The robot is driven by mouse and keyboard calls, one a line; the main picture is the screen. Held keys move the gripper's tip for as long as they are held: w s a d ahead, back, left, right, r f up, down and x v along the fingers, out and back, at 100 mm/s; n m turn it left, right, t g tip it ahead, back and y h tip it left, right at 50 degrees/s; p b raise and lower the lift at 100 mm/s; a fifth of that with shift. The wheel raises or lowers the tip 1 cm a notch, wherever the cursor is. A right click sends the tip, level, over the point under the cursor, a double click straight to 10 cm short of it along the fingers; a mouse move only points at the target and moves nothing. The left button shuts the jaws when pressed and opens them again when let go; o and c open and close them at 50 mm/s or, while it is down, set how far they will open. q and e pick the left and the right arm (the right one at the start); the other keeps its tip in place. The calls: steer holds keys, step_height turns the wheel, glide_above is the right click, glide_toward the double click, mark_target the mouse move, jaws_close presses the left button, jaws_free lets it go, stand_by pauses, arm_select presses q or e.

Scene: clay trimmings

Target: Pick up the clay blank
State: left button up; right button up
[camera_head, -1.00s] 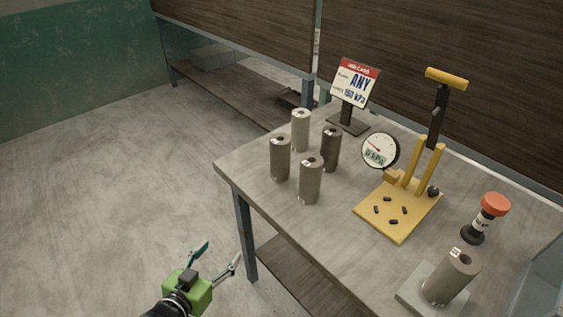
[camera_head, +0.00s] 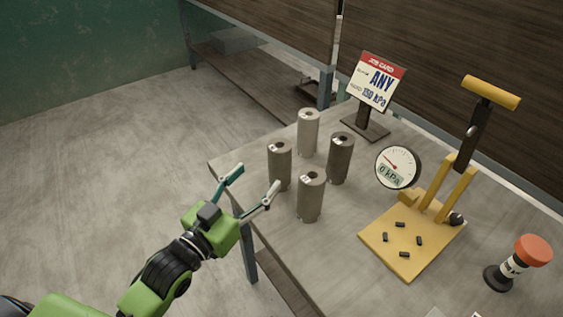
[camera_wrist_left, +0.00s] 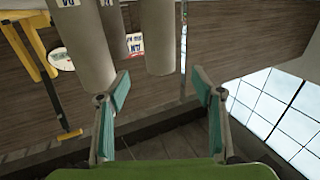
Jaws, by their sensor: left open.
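Several upright clay cylinders stand together on the table: a light one at the back (camera_head: 308,133), a brown one at the left (camera_head: 280,165), a dark one at the right (camera_head: 340,158) and a grey-brown one in front (camera_head: 311,197). My left gripper (camera_head: 257,177) is open and empty at the table's left edge, just left of the left cylinder. In the left wrist view its teal-padded fingers (camera_wrist_left: 160,74) are spread. Cylinders appear there upside down beyond the fingers, one at the left (camera_wrist_left: 85,45) and one ahead (camera_wrist_left: 159,42). My right gripper is out of view.
A yellow press (camera_head: 410,245) with a gauge (camera_head: 398,167) and small dark pieces on its base stands right of the cylinders. A job card (camera_head: 376,80) reading ANY, 150 kPa stands behind. The table's front middle is clear.

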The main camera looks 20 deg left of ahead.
mark_target(273, 163)
arm_select(q)
steer(key=x, duration=0.4)
steer(key=shift+w, duration=0.25)
steer(key=shift+p+x, duration=0.3)
steer(key=shift+x, duration=0.45)
steer(key=shift+w+d, duration=0.15)
steer(key=shift+w, duration=0.15)
steer(key=x, duration=0.2)
steer(key=p+x, duration=0.1)
steer(key=shift+w+f, duration=0.25)
steer(key=shift+f, duration=0.05)
steer(key=shift+w+d, duration=0.2)
steer(key=shift+w, duration=0.25)
steer(key=c, duration=1.6)
steer(key=shift+c, duration=0.7)
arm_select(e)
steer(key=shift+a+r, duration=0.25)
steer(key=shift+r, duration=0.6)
arm_select(q)
steer(key=shift+r, duration=0.15)
